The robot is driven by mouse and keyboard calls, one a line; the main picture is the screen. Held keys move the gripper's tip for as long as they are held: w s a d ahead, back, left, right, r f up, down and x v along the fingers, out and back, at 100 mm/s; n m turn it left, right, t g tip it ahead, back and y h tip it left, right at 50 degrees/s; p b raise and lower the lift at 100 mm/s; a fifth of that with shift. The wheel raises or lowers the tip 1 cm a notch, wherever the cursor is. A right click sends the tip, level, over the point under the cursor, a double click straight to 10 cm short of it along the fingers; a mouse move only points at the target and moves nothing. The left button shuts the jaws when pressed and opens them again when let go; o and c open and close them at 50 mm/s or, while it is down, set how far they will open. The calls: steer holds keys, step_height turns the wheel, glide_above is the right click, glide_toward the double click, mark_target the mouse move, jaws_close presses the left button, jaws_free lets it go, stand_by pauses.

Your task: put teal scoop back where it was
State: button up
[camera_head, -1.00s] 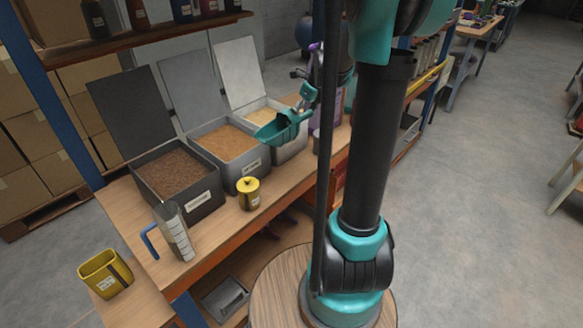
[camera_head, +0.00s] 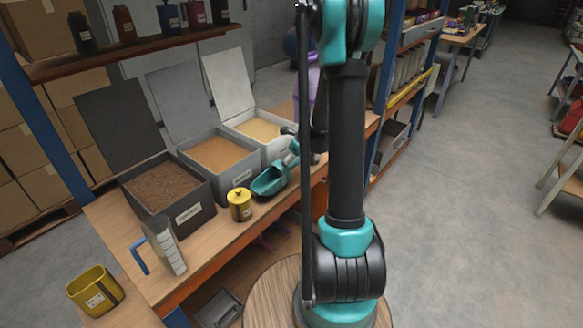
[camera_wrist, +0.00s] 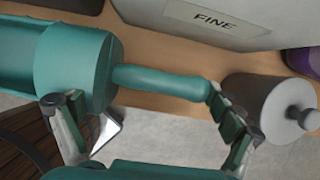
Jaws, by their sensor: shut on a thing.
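The teal scoop (camera_head: 270,181) is in front of the bins, low by the bench's front edge, to the right of the yellow lidded pot. In the wrist view its bowl (camera_wrist: 82,70) is at the left and its handle points right. My gripper (camera_wrist: 137,100) is shut on the scoop, with its fingers at either end of the handle region. In the head view my arm partly hides the gripper. I cannot tell whether the scoop touches the bench top.
The bin labelled FINE (camera_wrist: 210,18) stands just behind the scoop. A grey knobbed canister (camera_wrist: 270,105) is close to the right finger. The yellow lidded pot (camera_head: 240,205) and a clear measuring jug (camera_head: 165,245) stand on the bench (camera_head: 215,235). A yellow tub (camera_head: 95,290) is at the left.

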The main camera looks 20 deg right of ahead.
steer(key=shift+f, duration=0.55)
steer(key=o, duration=1.5)
steer(key=v, duration=1.2)
steer(key=s+a+f+n+h, duration=0.1)
steer(key=s+a+n, duration=0.2)
steer(key=s+n, duration=0.9)
steer(key=s+a+f+n+h, duration=0.1)
steer(key=s+a+f+n, duration=0.1)
steer(key=s+n, duration=1)
steer(key=a+n, duration=0.1)
steer(key=n, duration=0.3)
steer(key=shift+a+f+n+t, duration=0.2)
steer(key=shift+f+n+t, duration=0.1)
steer(key=shift+f, duration=0.05)
